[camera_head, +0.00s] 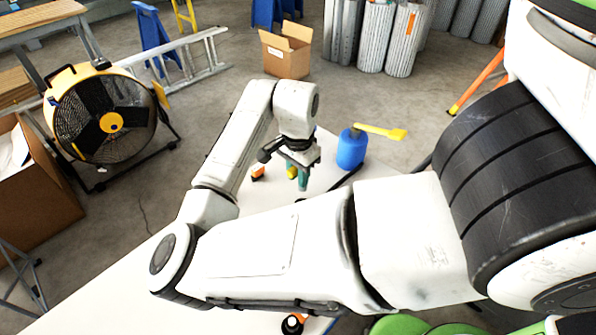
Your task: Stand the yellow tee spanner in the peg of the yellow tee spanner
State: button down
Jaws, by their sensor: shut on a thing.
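My gripper (302,176) points down over the far part of the white table, small in the head view. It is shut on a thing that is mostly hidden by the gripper. A small yellow piece (291,171) shows right beside the fingers and looks like part of the yellow tee spanner; its shape and tilt are too small to tell. I cannot make out the peg of the yellow tee spanner.
My arm hides much of the white table (112,290). A floor fan (104,118) stands at the left.

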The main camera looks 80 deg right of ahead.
jog(key=shift+f+b, duration=1.5)
jog(key=shift+f, duration=1)
jog(key=shift+f+b, duration=0.3)
jog(key=shift+f, duration=0.7)
dwell(0.3)
jog(key=c, duration=0.8)
grip_release()
jog(key=shift+c, duration=0.2)
jog(key=shift+r, duration=0.15)
notch_tip(320, 180, up, 11)
jog(key=shift+a+f, duration=0.1)
jog(key=shift+f, duration=0.1)
jog(key=shift+a+f, duration=0.1)
